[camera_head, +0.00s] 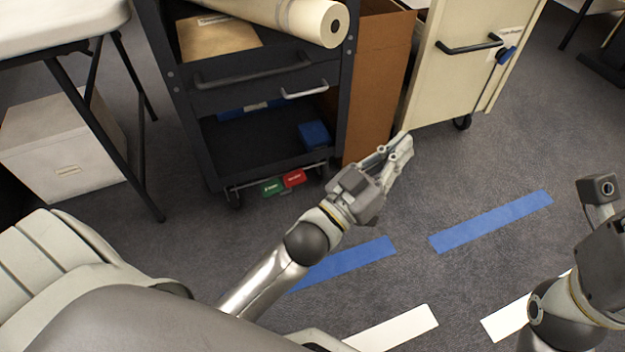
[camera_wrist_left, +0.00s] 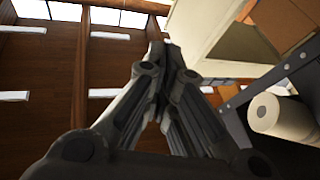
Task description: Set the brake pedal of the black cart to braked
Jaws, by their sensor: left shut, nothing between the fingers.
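The black cart (camera_head: 267,100) stands at the upper middle of the head view, with open shelves and a drawer. Low on its front edge, a green pedal (camera_head: 272,186) and a red pedal (camera_head: 293,178) sit side by side on a thin bar. Their labels are too small to read. My left gripper (camera_head: 404,142) is shut and empty, to the right of the pedals and apart from them, its fingers pointing up and right. Its closed fingers show in the left wrist view (camera_wrist_left: 163,55). My right wrist shows at the right edge; its fingers are outside the picture.
A cream cabinet (camera_head: 450,85) on casters and a brown box (camera_head: 378,90) stand right of the cart. A paper roll (camera_head: 290,15) lies on top. A white box (camera_head: 60,145) sits under the table at left. Blue tape (camera_head: 490,220) marks open carpet.

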